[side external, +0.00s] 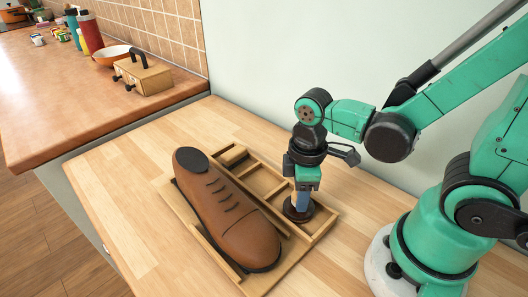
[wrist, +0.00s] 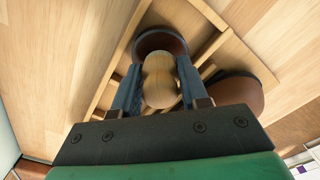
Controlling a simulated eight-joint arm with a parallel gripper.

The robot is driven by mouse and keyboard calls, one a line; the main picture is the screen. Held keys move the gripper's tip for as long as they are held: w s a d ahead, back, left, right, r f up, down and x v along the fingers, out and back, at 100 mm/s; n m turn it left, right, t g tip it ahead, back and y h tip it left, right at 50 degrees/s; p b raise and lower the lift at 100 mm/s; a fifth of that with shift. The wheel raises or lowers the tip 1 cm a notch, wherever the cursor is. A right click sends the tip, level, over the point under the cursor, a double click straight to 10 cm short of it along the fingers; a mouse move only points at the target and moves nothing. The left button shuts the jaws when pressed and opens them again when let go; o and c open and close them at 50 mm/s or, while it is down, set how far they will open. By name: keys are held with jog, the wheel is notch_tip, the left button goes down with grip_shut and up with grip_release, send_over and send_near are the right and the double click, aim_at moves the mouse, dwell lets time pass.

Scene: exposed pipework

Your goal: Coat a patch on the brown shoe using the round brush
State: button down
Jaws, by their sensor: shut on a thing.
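The brown shoe (side external: 228,215) lies on a wooden tray (side external: 185,215), its dark laces and dark sole edge showing. Part of it also shows at the right of the wrist view (wrist: 236,92). My gripper (side external: 303,200) is to the right of the shoe, pointing down over the tray's compartments. In the wrist view its two blue fingers (wrist: 158,92) are shut on the pale wooden handle of the round brush (wrist: 160,75). The brush head is down at a round dark brown container (wrist: 160,40). Whether the bristles are inside it is hidden.
The tray's divided compartments (side external: 262,180) have raised wooden walls around my gripper. A wall (side external: 300,60) stands behind. On the counter at the left are a wooden box with a dark handle (side external: 143,75), an orange bowl (side external: 113,55) and several bottles. The table left of the tray is clear.

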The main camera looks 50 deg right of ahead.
jog(key=shift+f, duration=0.55)
dwell(1.1)
jog(key=shift+r, duration=0.1)
jog(key=shift+r, duration=3.45)
jog(key=shift+w, duration=0.1)
